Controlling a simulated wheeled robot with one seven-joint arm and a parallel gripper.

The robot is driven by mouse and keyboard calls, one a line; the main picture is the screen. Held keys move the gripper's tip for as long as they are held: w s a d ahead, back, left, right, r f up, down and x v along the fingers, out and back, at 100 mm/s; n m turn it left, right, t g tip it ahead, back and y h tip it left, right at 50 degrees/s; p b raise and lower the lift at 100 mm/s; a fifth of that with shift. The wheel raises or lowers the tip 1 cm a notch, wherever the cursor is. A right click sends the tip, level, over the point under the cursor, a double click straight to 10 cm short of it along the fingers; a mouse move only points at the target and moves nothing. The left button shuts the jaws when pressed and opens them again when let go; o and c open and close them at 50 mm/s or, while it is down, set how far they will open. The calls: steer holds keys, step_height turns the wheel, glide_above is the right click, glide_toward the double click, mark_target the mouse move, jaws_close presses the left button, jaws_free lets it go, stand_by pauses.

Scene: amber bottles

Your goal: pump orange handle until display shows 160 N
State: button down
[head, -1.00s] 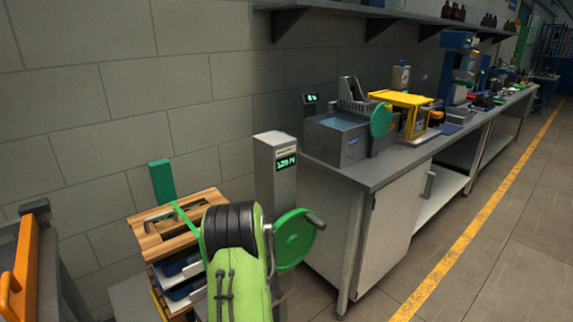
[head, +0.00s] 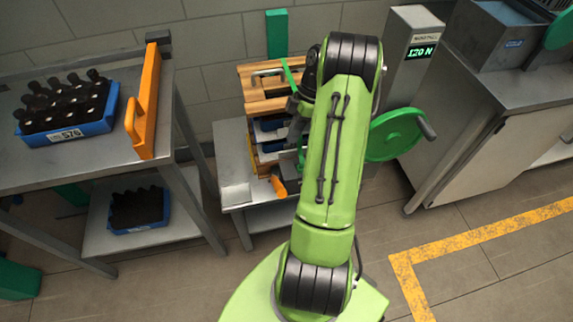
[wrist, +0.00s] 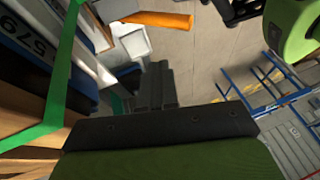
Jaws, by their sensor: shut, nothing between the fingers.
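The display post (head: 412,90) stands behind a green crank wheel (head: 393,134); its green screen (head: 423,51) reads 120 N. A small orange handle (head: 278,187) sticks out low at the front of the strapped stack (head: 268,84), left of my arm. In the wrist view the orange handle (wrist: 160,19) lies at the top, beyond my fingertips and apart from them. My gripper (wrist: 156,82) is shut and empty, beside the stack and its green strap (wrist: 62,85). In the head view my arm hides the gripper and part of the stack.
A metal table (head: 60,150) at left bears a blue crate of dark bottles (head: 68,128) and an upright orange bar (head: 146,105); another bottle crate (head: 138,210) sits on its lower shelf. A workbench (head: 480,130) stands at right. Floor at front right is clear.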

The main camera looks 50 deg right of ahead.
steer(key=b, duration=0.4)
glide_toward(279, 185)
step_height(279, 185, down, 2)
steer(key=w+a, duration=0.1)
steer(key=w, duration=0.1)
steer(key=shift+s+a+f+b, duration=0.25)
steer(key=shift+s+a+f, duration=0.15)
steer(key=shift+f, duration=0.2)
steer(key=shift+s+a+f+b, duration=0.2)
steer(key=shift+s+a+f, duration=0.2)
steer(key=shift+f, duration=0.15)
steer(key=shift+s+a+f, duration=0.2)
steer(key=shift+a+f, duration=0.05)
steer(key=shift+a, duration=0.05)
steer(key=shift+d, duration=0.1)
